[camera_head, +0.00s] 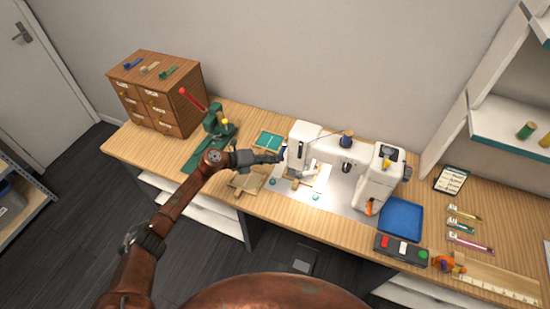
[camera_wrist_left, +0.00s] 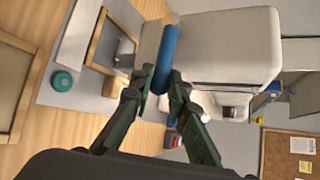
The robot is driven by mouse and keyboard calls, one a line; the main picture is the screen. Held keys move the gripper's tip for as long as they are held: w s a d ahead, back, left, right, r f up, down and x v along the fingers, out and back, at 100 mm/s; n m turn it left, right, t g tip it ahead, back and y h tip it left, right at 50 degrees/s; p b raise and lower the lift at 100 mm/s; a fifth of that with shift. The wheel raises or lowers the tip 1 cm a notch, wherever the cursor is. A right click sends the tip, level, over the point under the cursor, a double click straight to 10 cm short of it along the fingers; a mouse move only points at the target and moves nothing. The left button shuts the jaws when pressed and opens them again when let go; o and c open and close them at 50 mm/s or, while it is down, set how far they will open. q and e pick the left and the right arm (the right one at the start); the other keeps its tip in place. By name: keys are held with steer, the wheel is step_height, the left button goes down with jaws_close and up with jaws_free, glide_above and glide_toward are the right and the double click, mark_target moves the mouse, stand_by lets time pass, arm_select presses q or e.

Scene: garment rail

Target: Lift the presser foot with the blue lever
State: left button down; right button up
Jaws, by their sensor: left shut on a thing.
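The white sewing machine (camera_head: 362,192) stands on the wooden table, with its head end towards my left arm. The blue lever (camera_wrist_left: 167,55) sticks out from the machine's head and runs down between my fingers in the left wrist view. My left gripper (camera_wrist_left: 160,92) is shut on the blue lever; it also shows in the head view (camera_head: 277,157), reaching in from the left at the machine's head. The fingers hide part of the lever. The presser foot is too small and too covered to make out clearly. My right gripper is not in view.
A green press with a red handle (camera_head: 194,99) and a drawer cabinet (camera_head: 158,92) stand to the left. A blue tray (camera_head: 401,218) and a button box (camera_head: 401,249) lie to the right. A wooden piece (camera_head: 246,183) lies below my left gripper.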

arm_select(q)
steer(key=shift+r+p, duration=0.35)
steer(key=shift+p, duration=0.2)
steer(key=c, duration=1.9)
jaws_free()
steer(key=shift+g, duration=0.3)
steer(key=shift+a, duration=0.1)
steer(key=v, duration=1.1)
steer(key=shift+s+a+r, duration=0.25)
